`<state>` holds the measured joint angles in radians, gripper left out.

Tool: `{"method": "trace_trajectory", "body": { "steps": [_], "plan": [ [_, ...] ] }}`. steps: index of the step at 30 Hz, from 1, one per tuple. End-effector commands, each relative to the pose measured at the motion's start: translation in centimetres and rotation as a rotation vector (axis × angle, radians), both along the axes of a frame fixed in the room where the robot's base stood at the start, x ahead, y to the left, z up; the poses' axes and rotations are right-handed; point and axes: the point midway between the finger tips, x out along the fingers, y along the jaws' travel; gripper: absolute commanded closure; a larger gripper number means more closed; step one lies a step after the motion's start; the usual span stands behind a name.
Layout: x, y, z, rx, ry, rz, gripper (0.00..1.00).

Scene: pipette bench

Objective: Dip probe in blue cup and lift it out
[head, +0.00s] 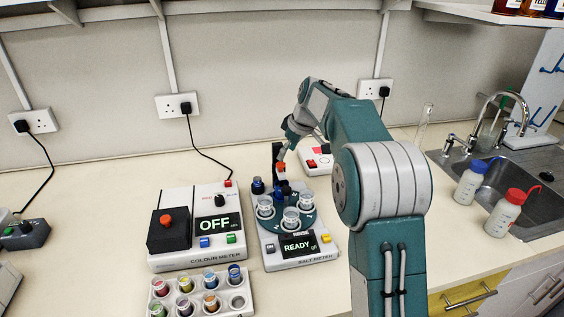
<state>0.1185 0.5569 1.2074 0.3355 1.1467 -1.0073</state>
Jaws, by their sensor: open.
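The salt meter (309,260) stands mid-bench, its display reading READY. Its round teal turntable (272,226) carries several clear cups, including a front one (290,219), a left one (265,206) and a right one (306,201). A dark blue item (258,186) stands at the turntable's back left; I cannot tell whether it is the blue cup. A black post (277,155) rises behind, with a red part (281,168) above a dark blue part near the turntable's middle, perhaps the probe. My gripper (284,152) is open, pointing down close to the red part; contact is unclear.
The colour meter (180,260), reading OFF, stands left of the salt meter. A rack (240,301) of coloured vials is in front. Another white device (316,162) sits behind. Bottles (470,185) and a sink are at right.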

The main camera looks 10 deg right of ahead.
Motion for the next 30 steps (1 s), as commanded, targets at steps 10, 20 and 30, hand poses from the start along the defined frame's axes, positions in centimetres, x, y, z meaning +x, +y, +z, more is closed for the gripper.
{"method": "trace_trajectory", "body": {
  "steps": [10, 20, 30],
  "plan": [
    [1.2, 1.2, -4.1, -0.001, 0.0, -0.001, 0.28],
    [1.2, 1.3, -4.3, 0.0, 0.0, -0.001, 0.41],
    [1.3, 1.2, -4.2, 0.0, 0.0, -0.001, 1.0]
  ]
}}
